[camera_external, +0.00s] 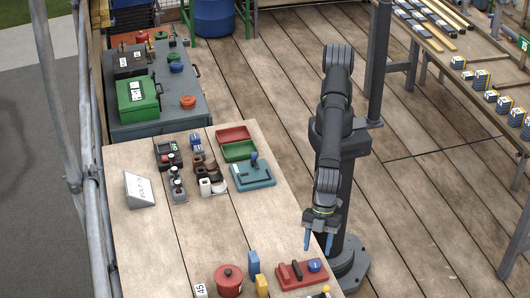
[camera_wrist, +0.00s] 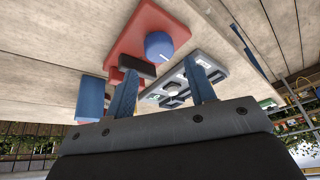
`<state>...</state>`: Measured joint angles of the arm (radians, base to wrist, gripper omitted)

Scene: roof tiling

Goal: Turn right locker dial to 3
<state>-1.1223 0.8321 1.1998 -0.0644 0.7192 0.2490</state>
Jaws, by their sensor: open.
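My gripper (camera_external: 318,241) is open and empty, its two blue fingers pointing down above the right edge of the wooden table. Below it in the external view is a red base (camera_external: 289,281) with a blue round knob (camera_external: 314,265) and a dark handle (camera_external: 296,268). The wrist view shows the red base (camera_wrist: 133,38) and blue knob (camera_wrist: 158,46) beyond my fingertips (camera_wrist: 161,68). I cannot tell which part is the right locker dial, and no dial number is readable.
A red pot (camera_external: 228,281), a blue block (camera_external: 253,262) and a yellow block (camera_external: 262,286) stand left of the red base. The table's middle is clear.

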